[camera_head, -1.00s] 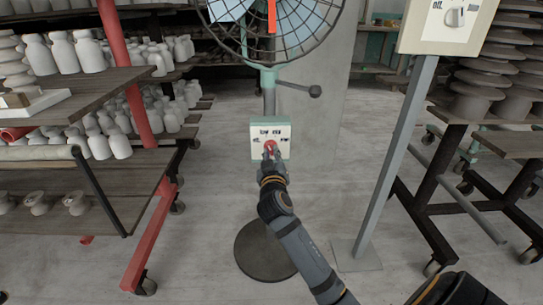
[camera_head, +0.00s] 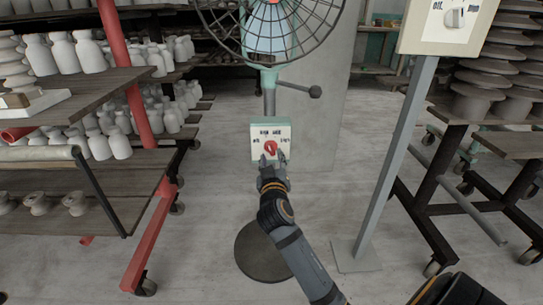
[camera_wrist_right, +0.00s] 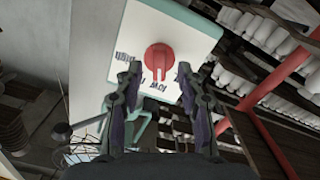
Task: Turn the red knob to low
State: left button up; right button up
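The red knob (camera_head: 270,147) sits on the pale control box (camera_head: 256,137) on the fan's stand. It also shows in the right wrist view (camera_wrist_right: 159,58), with printed labels around it that are too small to read surely. My right gripper (camera_head: 271,158) is just in front of the box, a little below the knob. In the right wrist view my right gripper (camera_wrist_right: 158,78) has its two fingers wide apart, with nothing between them and the knob ahead of the tips. My left gripper is not in view.
The fan cage (camera_head: 268,25) is above the box and its round base (camera_head: 263,252) stands on the floor. A grey post (camera_head: 395,165) with another switch box (camera_head: 447,27) stands at right. A rack of white bottles (camera_head: 72,80) is at left.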

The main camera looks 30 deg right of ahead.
jog(key=v, duration=0.5)
jog(key=shift+s, duration=0.15)
